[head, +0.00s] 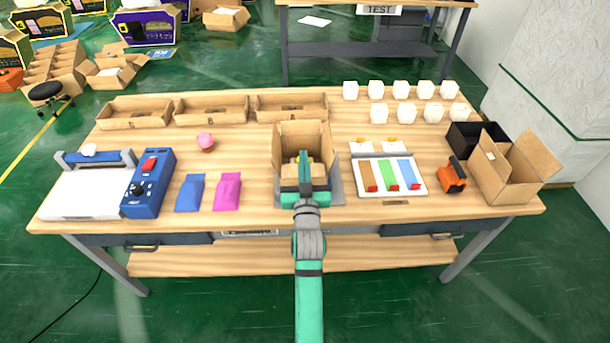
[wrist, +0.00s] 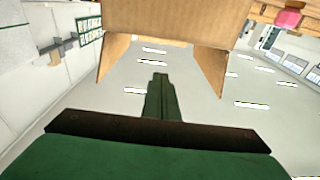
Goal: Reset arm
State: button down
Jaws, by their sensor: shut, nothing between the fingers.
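My arm is teal and grey and reaches up from the bottom of the head view. My gripper (head: 304,157) is at the open cardboard box (head: 299,134) in the middle of the workbench, with its fingers in front of the box's raised back flap. In the wrist view my gripper (wrist: 160,76) has its fingers together and nothing shows between them. Above them in that view is a cardboard panel (wrist: 180,17) with two side flaps. My gripper hides part of the box's inside, where a small yellowish thing partly shows.
The workbench (head: 240,150) holds a blue-and-white machine (head: 148,183), blue and pink pouches (head: 227,191), a pink ball (head: 205,141), three trays (head: 212,110), a colour-strip board (head: 390,176), an orange tool (head: 453,175), several white cubes (head: 405,90) and another open box (head: 511,168) at right.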

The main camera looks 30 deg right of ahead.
jog(key=s+a+r, duration=0.2)
jog(key=s+a, duration=0.2)
jog(key=s, duration=0.3)
jog(key=s+a+f+n+y, duration=0.4)
jog(key=s+a+f+y, duration=0.1)
jog(key=s+a+f, duration=1)
jog(key=s+a+g+y, duration=0.1)
jog(key=s+a+y, duration=0.1)
jog(key=s+a, duration=0.4)
jog(key=s+a+r+n+y, duration=0.1)
jog(key=s+a, duration=0.5)
jog(key=s, duration=0.9)
jog(key=shift+a+r+g+y, duration=0.2)
jog(key=shift+r+g+y, duration=0.05)
jog(key=shift+g+y, duration=0.15)
